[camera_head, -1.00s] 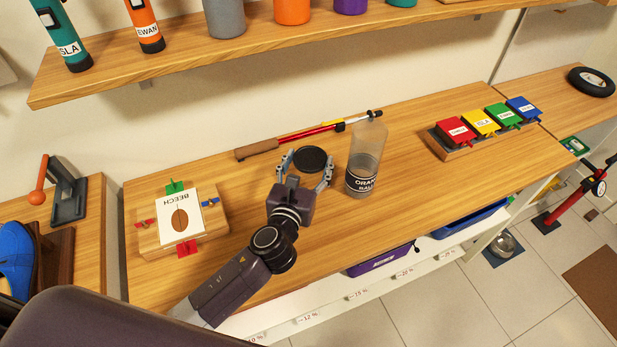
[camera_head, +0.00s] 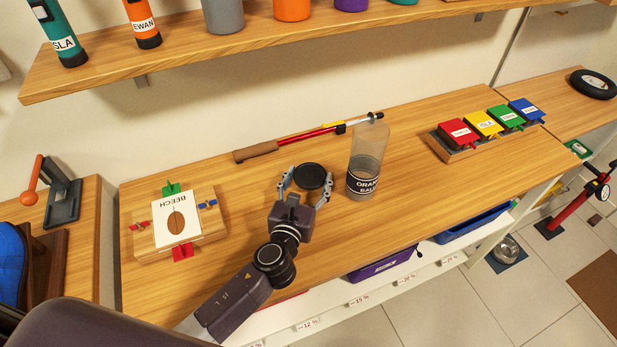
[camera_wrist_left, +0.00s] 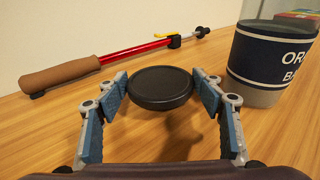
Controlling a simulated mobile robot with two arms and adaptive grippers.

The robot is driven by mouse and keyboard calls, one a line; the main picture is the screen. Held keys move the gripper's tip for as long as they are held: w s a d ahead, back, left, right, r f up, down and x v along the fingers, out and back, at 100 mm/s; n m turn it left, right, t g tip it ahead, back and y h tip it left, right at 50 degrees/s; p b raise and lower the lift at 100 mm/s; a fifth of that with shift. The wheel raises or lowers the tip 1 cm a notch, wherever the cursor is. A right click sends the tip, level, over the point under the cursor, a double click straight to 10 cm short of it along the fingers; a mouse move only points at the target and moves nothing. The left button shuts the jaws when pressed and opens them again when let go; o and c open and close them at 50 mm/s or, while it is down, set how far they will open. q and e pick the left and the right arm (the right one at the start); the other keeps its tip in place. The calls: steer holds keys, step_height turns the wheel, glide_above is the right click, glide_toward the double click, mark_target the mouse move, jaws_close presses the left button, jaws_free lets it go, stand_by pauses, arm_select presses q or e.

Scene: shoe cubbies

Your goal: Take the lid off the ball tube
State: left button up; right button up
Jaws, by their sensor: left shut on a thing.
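The clear ball tube (camera_head: 367,158), with a dark label, stands upright on the wooden bench. Its open top shows no lid, and its label also shows in the left wrist view (camera_wrist_left: 270,55). The round black lid (camera_head: 311,176) is apart from the tube, to its left. My left gripper (camera_head: 307,186) is shut on the lid, with a fingertip at each side of it. In the left wrist view the lid (camera_wrist_left: 160,87) lies flat between the fingertips, with a shadow on the bench below it. My right gripper is not in view.
A pump with a brown handle (camera_head: 256,152) lies behind the lid. A board with a BEECH card (camera_head: 177,217) is to the left. Coloured boxes (camera_head: 459,133) stand to the right. A shelf (camera_head: 180,60) with bottles hangs above. The bench front is clear.

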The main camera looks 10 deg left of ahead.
arm_select(q)
steer(key=shift+f, duration=0.2)
steer(key=o, duration=1)
steer(key=shift+c, duration=0.2)
steer(key=o, duration=0.3)
steer(key=shift+s+f, duration=0.1)
steer(key=shift+f, duration=0.05)
steer(key=shift+o, duration=0.2)
steer(key=shift+r, duration=0.25)
steer(key=shift+r+p, duration=0.55)
steer(key=shift+p, duration=0.1)
steer(key=s, duration=0.3)
steer(key=s+r, duration=0.1)
steer(key=s, duration=0.6)
steer(key=shift+s+a+r+p, duration=0.1)
steer(key=shift+r+p, duration=0.05)
steer(key=shift+p, duration=0.2)
steer(key=shift+s+r, duration=0.25)
steer(key=shift+s, duration=0.5)
